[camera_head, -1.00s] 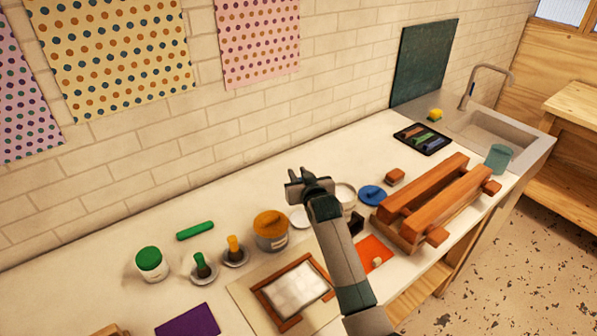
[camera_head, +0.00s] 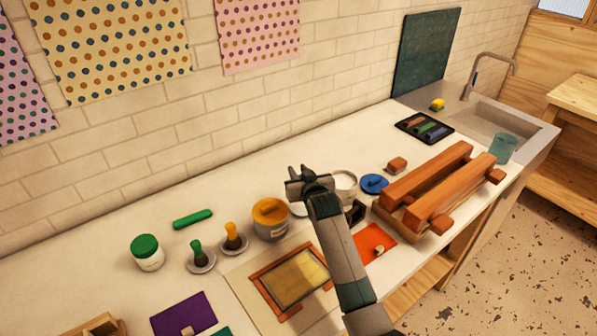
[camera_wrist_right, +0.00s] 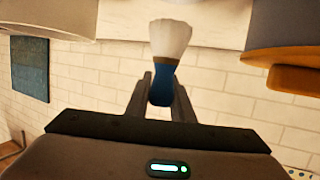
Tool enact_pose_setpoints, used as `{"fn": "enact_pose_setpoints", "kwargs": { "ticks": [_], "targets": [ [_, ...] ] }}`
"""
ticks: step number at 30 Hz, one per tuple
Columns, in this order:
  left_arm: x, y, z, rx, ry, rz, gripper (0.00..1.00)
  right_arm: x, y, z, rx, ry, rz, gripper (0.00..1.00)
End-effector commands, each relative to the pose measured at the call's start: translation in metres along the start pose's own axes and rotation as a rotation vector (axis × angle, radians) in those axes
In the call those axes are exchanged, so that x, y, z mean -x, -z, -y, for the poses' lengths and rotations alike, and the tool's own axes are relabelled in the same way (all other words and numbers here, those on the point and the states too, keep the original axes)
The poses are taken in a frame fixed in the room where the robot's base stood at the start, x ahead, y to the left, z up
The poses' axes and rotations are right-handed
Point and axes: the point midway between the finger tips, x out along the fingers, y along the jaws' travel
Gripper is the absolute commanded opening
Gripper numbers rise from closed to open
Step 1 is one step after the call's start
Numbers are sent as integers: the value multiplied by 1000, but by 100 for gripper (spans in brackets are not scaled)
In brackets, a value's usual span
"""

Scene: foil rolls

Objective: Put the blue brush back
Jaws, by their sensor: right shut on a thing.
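The blue brush (camera_wrist_right: 163,86) shows in the right wrist view, with a blue handle and pale bristles. My right gripper (camera_wrist_right: 160,80) is shut on its handle. In the head view my right gripper (camera_head: 308,176) is above the counter, and the brush is hidden there. A white saucer (camera_head: 297,210) is partly hidden behind my right arm, between the orange-lidded can and the white tub. A green brush (camera_head: 198,252) and a yellow brush (camera_head: 232,235) stand on their own saucers to the left. My left gripper is not in view.
The orange-lidded can (camera_head: 271,222) stands left of my right arm. An open white tub (camera_head: 345,184) and a blue lid (camera_head: 374,184) lie to its right. A wooden frame (camera_head: 292,280) lies in front. Wooden beams (camera_head: 440,190) occupy the right. The counter's back strip is clear.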

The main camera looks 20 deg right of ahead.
Motion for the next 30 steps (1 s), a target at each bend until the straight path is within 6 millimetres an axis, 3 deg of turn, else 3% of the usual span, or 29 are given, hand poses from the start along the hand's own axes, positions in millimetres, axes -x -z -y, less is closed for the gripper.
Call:
{"fn": "enact_pose_setpoints", "kwargs": {
  "ticks": [3,12,30],
  "targets": [
    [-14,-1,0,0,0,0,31,-4,-14,0,0,0,0,0],
    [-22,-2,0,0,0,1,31,-9,-30,0,0,0,0,0],
    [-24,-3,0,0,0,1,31,-11,-34,0,0,0,0,0]
  ]
}}
